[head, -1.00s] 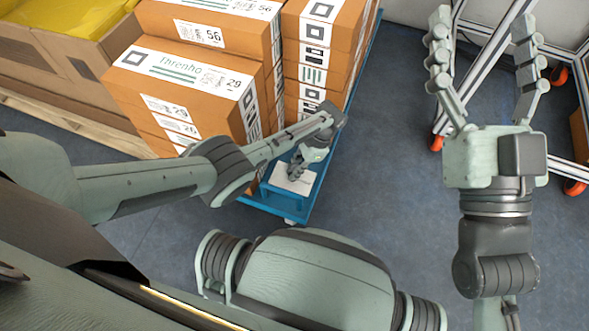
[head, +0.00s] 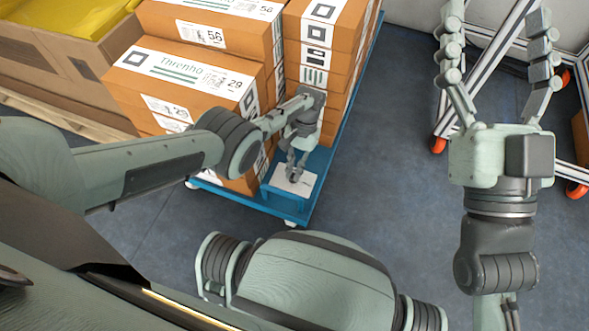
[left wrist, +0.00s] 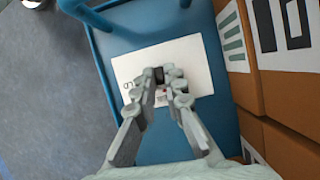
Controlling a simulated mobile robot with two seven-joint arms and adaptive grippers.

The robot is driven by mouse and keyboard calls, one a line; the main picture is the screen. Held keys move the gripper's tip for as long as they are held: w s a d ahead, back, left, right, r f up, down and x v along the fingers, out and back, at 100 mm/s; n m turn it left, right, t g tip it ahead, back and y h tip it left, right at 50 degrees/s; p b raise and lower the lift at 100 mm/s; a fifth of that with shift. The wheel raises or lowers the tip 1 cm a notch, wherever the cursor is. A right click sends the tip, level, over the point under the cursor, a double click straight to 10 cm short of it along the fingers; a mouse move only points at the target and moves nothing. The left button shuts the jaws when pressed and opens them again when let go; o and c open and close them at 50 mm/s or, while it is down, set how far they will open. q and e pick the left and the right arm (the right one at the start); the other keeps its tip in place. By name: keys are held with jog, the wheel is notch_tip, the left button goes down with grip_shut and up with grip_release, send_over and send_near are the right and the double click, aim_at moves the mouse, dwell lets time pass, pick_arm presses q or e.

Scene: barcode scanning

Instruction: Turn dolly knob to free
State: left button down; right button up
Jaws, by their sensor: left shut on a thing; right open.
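The blue dolly (head: 312,186) stands on the floor with stacked boxes on it. A white panel (head: 303,187) lies on its near corner, and it also shows in the left wrist view (left wrist: 190,52). My left gripper (head: 295,176) points down over this panel. In the left wrist view its fingers (left wrist: 160,82) close around a small dark knob (left wrist: 159,74) at the panel's middle. The fingers hide most of the knob, so its setting cannot be read. My right gripper (head: 497,75) is open and empty, with fingers spread upward, over the floor to the right.
Orange and white boxes (head: 180,75) are stacked on the dolly, close to my left arm. A cardboard bin with yellow lining (head: 75,30) stands at the far left. A metal frame cart (head: 480,70) is behind my right gripper. Floor between is clear.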

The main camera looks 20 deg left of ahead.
pick_arm(q)
jog(key=shift+n, duration=0.5)
pick_arm(e)
jog(key=shift+a+f, duration=0.1)
jog(key=shift+f, duration=0.05)
pick_arm(q)
jog(key=c, duration=1.6)
grip_release()
pick_arm(e)
jog(key=shift+f, duration=0.1)
pick_arm(q)
notch_tip(320, 180, up, 10)
